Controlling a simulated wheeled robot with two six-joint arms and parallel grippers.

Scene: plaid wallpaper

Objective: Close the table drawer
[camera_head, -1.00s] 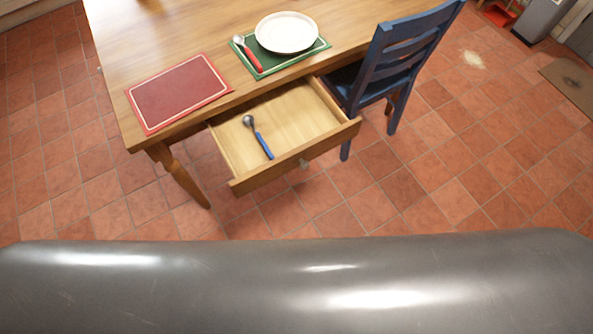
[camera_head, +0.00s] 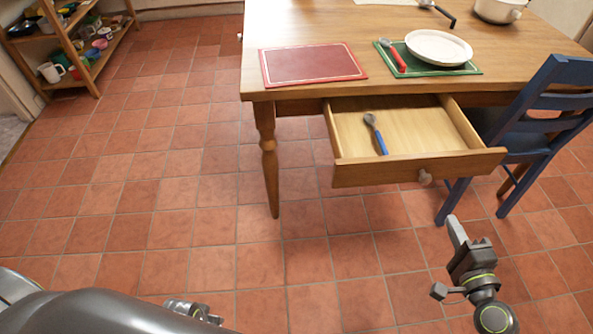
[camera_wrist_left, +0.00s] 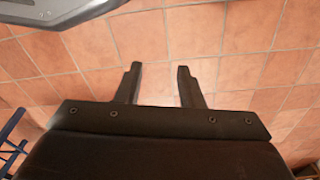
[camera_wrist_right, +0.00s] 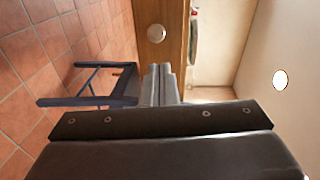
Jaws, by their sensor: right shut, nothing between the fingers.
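The wooden table drawer (camera_head: 405,135) is pulled out, open, with a round knob (camera_head: 425,177) on its front. A spoon with a blue handle (camera_head: 376,134) lies inside. My right gripper (camera_head: 456,230) is shut and empty, in front of and below the drawer front in the head view. In the right wrist view its closed fingers (camera_wrist_right: 161,72) point toward the drawer front (camera_wrist_right: 158,12) and knob (camera_wrist_right: 156,33), with no clear contact. My left gripper (camera_wrist_left: 157,72) is open and empty above the floor tiles in the left wrist view.
A blue chair (camera_head: 530,125) stands close to the drawer's right side. The table (camera_head: 345,22) bears a red mat (camera_head: 312,64), a green mat (camera_head: 462,70) and a white plate (camera_head: 438,47). A shelf (camera_head: 113,48) stands far left. The tiled floor left of the table is clear.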

